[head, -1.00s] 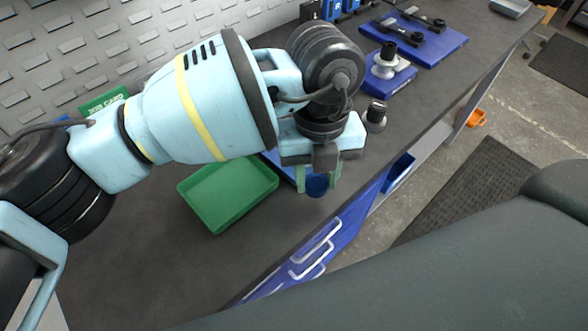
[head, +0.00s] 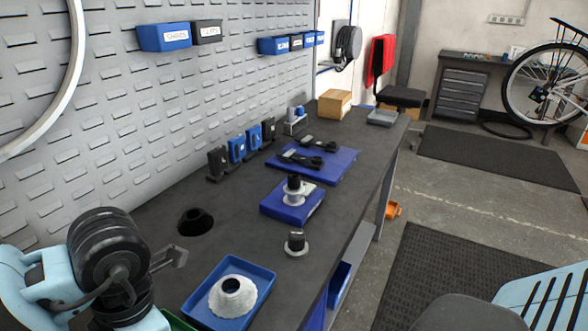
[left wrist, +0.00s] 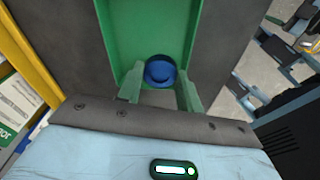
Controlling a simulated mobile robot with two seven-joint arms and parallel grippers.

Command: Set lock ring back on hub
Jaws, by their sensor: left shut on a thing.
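My left gripper (left wrist: 160,80) is shut on a round blue piece, likely the lock ring (left wrist: 160,71), which shows between its green fingertips in the left wrist view. A green tray (left wrist: 108,15) lies beyond it there; the gap between ring and tray is hard to judge. A silver hub (head: 297,196) with a dark upright top stands on a blue block (head: 278,206) on the bench. My right gripper is not in view.
A blue tray (head: 262,273) holds a pale cone-shaped part (head: 233,296). A small black-and-silver part (head: 296,242) stands between tray and hub block. A black part (head: 195,221) sits near the wall. Dark tools (head: 318,145) lie on a blue mat (head: 338,165) behind.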

